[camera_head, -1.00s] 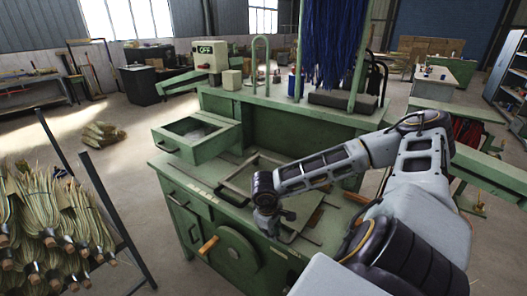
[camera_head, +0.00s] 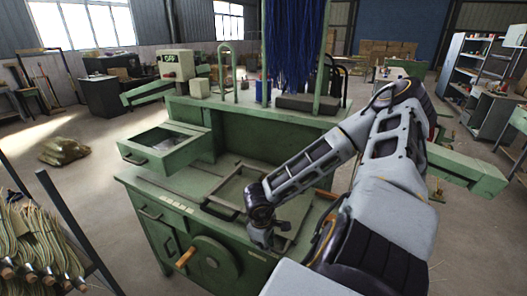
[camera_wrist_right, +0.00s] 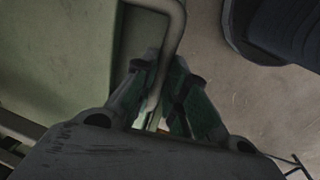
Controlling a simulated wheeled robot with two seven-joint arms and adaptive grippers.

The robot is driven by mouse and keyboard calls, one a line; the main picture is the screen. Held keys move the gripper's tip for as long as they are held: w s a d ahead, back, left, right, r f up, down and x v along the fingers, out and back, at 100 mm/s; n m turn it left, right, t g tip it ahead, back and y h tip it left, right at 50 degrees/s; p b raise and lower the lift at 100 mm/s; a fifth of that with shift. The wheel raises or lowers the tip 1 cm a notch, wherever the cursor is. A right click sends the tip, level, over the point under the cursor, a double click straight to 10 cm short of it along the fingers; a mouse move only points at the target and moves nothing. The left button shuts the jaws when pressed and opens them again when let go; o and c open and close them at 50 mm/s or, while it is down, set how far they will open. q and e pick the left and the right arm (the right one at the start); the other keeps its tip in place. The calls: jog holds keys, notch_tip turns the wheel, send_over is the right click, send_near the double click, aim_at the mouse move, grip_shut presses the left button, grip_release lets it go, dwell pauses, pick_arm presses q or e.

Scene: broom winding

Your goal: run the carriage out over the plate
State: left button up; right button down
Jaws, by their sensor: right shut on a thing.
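The carriage looks like the flat, open metal frame (camera_head: 236,188) lying on the green machine's worktop. My right gripper (camera_head: 262,236) is low at the worktop's front edge, to the right of the handwheel, pointing down. In the right wrist view its green-padded fingers (camera_wrist_right: 163,75) are closed around a bent grey metal rod (camera_wrist_right: 177,22), like a handle. I cannot see clearly how the rod joins the frame, as my arm covers that part. I cannot clearly pick out the plate. My left gripper is not in view.
The handwheel (camera_head: 212,262) with a wooden knob is on the machine's front. An open green drawer (camera_head: 165,146) juts out at the left. Blue bristles (camera_head: 288,45) hang above. A rack of broom bundles (camera_head: 40,240) stands at lower left.

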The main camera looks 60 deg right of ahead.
jog(key=shift+s, duration=0.15)
jog(key=c, duration=1.5)
grip_release()
jog(key=shift+s, duration=0.15)
jog(key=shift+o, duration=0.2)
jog(key=shift+a+r, duration=0.1)
jog(key=shift+r, duration=0.7)
jog(key=shift+a+r, duration=0.2)
jog(key=shift+r, duration=0.75)
jog(key=shift+a+r, duration=0.2)
jog(key=shift+r, duration=0.8)
jog(key=shift+a+r, duration=0.2)
jog(key=shift+r, duration=0.75)
